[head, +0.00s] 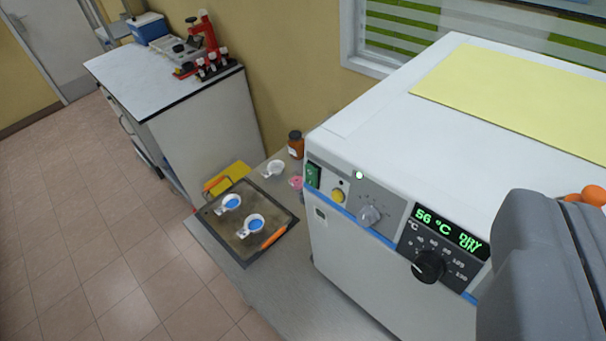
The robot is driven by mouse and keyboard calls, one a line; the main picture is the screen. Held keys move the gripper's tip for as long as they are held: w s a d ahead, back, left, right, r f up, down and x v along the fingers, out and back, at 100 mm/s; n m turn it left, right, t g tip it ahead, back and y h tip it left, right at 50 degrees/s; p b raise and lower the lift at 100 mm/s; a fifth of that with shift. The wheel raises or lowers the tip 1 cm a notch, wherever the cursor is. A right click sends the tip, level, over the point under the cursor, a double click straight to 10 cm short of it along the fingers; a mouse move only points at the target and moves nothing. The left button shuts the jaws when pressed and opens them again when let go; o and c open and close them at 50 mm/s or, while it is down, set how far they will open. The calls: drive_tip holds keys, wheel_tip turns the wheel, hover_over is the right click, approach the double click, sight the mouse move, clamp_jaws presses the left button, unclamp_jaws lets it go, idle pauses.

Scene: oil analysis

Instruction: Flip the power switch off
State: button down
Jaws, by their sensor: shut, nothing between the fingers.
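The power switch (313,175) is a green rocker at the left end of the front panel of a large white oven (370,275). Which way the rocker is tipped is too small to tell. The green display (448,229) is lit and reads 56 °C with DRY and a second small word. A dark grey part of my arm (545,270) fills the lower right and hides the oven's right side. My gripper's fingers do not show.
A yellow sheet (510,95) lies on the oven. A tray (270,253) with two blue-filled cups is left of the oven. Open floor (80,240) lies further left.

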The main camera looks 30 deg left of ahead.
sight(311, 174)
drive_tip(key=w+a+f+n+h, duration=0.3)
drive_tip(key=a+f+n, duration=0.4)
drive_tip(key=a+f, duration=0.5)
drive_tip(key=w+a+f+n+h, duration=0.2)
drive_tip(key=w+a+f+n, duration=0.3)
drive_tip(key=a+f, duration=0.8)
drive_tip(key=shift+w+f+n+t+h+b, duration=0.15)
drive_tip(key=shift+f+n+t+h+b, duration=0.2)
drive_tip(key=shift+f+n, duration=0.55)
drive_tip(key=shift+r, duration=0.1)
drive_tip(key=p+x, duration=0.1)
drive_tip(key=x, duration=1.3)
drive_tip(key=shift+d, duration=0.15)
